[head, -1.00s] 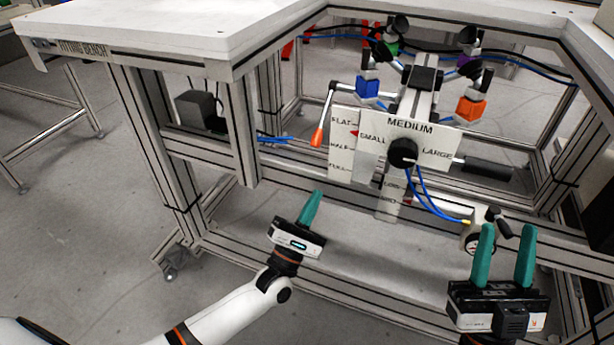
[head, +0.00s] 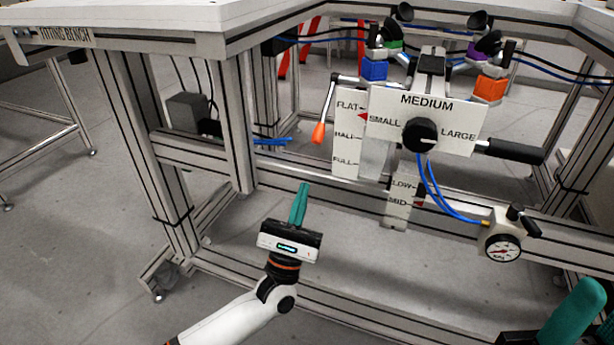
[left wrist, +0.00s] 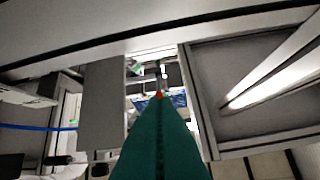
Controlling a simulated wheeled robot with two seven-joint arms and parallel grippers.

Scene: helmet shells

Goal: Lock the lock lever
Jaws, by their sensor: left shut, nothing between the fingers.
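A lever with an orange grip (head: 318,133) hangs at the left of the panel, beside a FLAT, HALF, FULL scale plate (head: 346,150). A black handle (head: 515,151) sticks out to the right of the MEDIUM plate (head: 427,101). No label shows which one is the lock lever. My left gripper (head: 302,188) is shut and empty, pointing up, below and apart from the orange grip. Its teal fingers (left wrist: 160,135) fill the lower middle of the left wrist view, with a small orange spot (left wrist: 159,95) at their tip. My right gripper (head: 572,315) is cut off at bottom right, one teal finger visible.
A black knob (head: 420,135) is on the size plate. A LOW, MID plate (head: 398,202) and a gauge (head: 502,247) with a small black lever hang below. Blue hoses (head: 437,193) run to the gauge. The bench frame (head: 235,120) stands left. The space around my left gripper is clear.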

